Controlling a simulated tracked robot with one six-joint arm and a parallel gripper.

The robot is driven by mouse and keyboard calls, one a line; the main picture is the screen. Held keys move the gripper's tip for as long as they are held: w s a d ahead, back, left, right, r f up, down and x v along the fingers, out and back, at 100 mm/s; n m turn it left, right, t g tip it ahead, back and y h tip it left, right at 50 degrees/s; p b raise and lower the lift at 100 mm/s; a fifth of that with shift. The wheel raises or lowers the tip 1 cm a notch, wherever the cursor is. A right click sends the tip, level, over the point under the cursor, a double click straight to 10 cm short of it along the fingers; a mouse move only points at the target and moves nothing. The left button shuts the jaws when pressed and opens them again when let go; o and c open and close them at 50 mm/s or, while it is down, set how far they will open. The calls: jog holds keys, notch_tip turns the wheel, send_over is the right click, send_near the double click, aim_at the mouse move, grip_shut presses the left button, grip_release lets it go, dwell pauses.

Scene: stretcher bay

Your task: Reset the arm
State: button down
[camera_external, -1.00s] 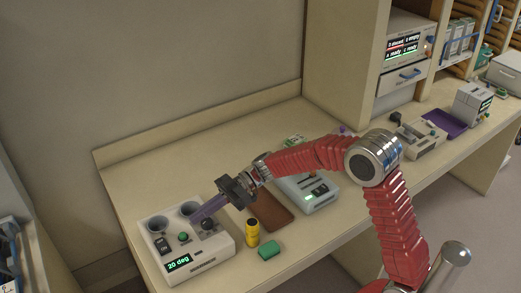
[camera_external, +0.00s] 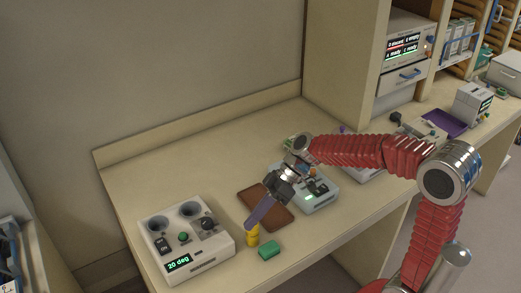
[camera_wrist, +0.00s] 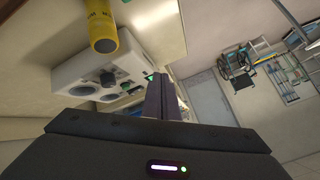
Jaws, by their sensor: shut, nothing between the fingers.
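My gripper (camera_external: 251,225) is shut and empty, its long purple-grey fingers pointing down and left over the bench. It also shows in the wrist view (camera_wrist: 163,82), with the fingers together. In the external view the fingertips overlap the top of a yellow cylinder (camera_external: 252,239). In the wrist view the cylinder (camera_wrist: 102,28) is left of the fingers, with a visible gap. My red arm is bent, with its elbow high at the right.
A white device (camera_external: 205,252) with two round wells, a dark knob and a "20 deg" display stands at the left. A green block (camera_external: 269,250), a brown tray (camera_external: 248,196) and a pale device (camera_external: 322,199) are close by. The bench (camera_external: 150,177) behind is clear.

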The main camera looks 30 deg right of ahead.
jog(key=s+d+m+t+h, duration=0.2)
jog(key=s+d+m+h, duration=0.2)
jog(key=d, duration=0.7)
jog(key=s+d+m+t+h, duration=0.3)
jog(key=s+d+m+h, duration=0.2)
jog(key=d, duration=0.7)
jog(key=s+m, duration=0.2)
jog(key=s, duration=0.2)
jog(key=shift+d+t+h, duration=0.3)
jog(key=c, duration=2.5)
grip_release()
jog(key=shift+f, duration=0.1)
jog(key=shift+c, duration=0.2)
